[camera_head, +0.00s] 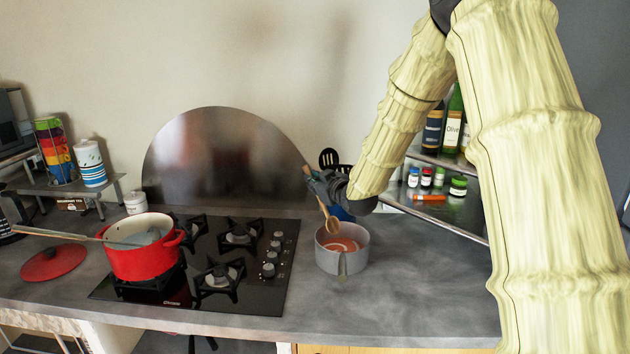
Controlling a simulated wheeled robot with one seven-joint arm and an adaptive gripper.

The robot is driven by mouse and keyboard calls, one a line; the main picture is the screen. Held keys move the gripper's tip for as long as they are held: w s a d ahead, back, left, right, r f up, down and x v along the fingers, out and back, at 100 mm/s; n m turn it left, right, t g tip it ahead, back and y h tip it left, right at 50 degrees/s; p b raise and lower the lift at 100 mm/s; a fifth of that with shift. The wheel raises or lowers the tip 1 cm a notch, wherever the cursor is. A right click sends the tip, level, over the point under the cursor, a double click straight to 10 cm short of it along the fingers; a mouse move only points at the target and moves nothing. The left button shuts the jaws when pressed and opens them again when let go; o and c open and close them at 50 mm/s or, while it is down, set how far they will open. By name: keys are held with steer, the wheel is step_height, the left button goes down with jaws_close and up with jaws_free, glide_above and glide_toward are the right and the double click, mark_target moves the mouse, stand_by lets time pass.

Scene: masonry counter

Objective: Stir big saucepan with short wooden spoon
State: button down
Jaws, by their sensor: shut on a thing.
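My gripper (321,187) is shut on the short wooden spoon (325,211), gripping its handle. The spoon is tilted, with its handle end up and left and its head down and right. The grey saucepan (328,262) stands on the counter right of the hob, with its handle toward the near side. It holds an orange-red liquid with a pale swirl. The spoon's head shows over the saucepan's far-left part; I cannot tell if it touches the liquid.
A red pot (145,262) with a long-handled utensil stands on the black hob (240,296); a red lid (53,262) lies left. A shelf (440,218) with bottles and jars is right, behind my arm. The counter right of the saucepan (425,290) is clear.

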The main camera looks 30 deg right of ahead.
mark_target(324, 206)
steer(key=shift+s+d+f+b, duration=0.3)
steer(key=shift+d+f+b, duration=0.35)
steer(key=shift+f, duration=0.75)
steer(key=shift+s+d+f+b, duration=0.35)
steer(key=shift+f+b, duration=0.55)
steer(key=shift+f, duration=0.5)
steer(key=shift+s+d+f+b, duration=0.25)
steer(key=shift+d+f+b, duration=0.45)
steer(key=shift+f, duration=0.7)
steer(key=shift+a, duration=0.15)
steer(key=shift+s, duration=0.1)
